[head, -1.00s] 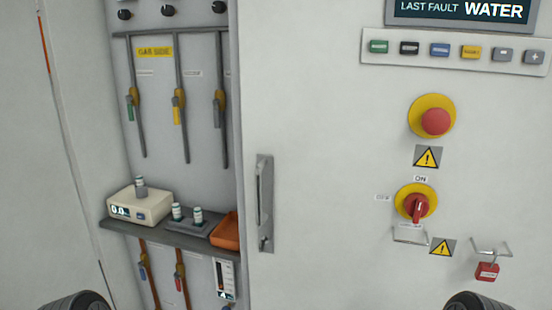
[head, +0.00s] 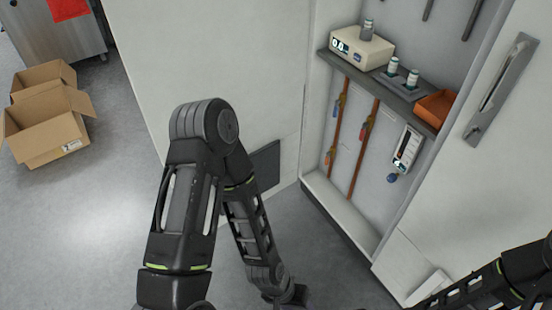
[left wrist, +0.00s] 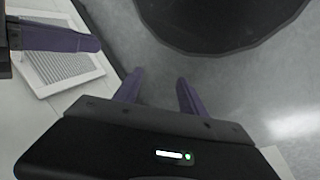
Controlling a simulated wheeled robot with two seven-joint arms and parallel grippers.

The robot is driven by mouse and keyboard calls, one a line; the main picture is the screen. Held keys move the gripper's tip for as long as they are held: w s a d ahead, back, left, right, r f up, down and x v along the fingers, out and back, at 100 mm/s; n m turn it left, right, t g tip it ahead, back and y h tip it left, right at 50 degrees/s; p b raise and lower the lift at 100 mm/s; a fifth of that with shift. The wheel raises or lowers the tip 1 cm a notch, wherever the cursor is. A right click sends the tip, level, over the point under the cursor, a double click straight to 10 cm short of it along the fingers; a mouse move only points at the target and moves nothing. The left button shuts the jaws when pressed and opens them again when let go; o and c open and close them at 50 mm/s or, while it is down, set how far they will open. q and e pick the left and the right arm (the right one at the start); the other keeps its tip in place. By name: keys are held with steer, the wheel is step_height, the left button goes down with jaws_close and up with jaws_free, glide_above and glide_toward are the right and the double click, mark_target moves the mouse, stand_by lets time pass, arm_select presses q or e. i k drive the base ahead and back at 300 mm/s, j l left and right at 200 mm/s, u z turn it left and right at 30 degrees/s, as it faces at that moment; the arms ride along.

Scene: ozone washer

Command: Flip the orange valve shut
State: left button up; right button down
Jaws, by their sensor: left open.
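In the head view, two copper pipes run down the cabinet's lower bay. A valve with an orange handle (head: 329,156) sits low on the left pipe. A blue-handled valve (head: 336,106) is above it, and a red-handled valve (head: 365,127) is on the right pipe. My left gripper (left wrist: 160,77) is open and empty in the left wrist view, over the floor. In the head view my left arm hangs down, left of and apart from the valves. A purple finger at the left wrist view's upper left seems to be my right gripper's (left wrist: 62,38); its opening is hidden.
Above the valves, a shelf (head: 372,77) holds a cream meter (head: 362,47), small vials and an orange tray (head: 437,108). The cabinet door (head: 500,150) is at the right. Cardboard boxes (head: 45,115) lie far left. Grey floor (head: 100,235) is open there.

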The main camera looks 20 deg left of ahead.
mark_target(327, 158)
steer(key=u, duration=1.3)
steer(key=i+j, duration=0.1)
steer(key=i, duration=0.4)
steer(key=i+j, duration=0.1)
steer(key=i, duration=0.35)
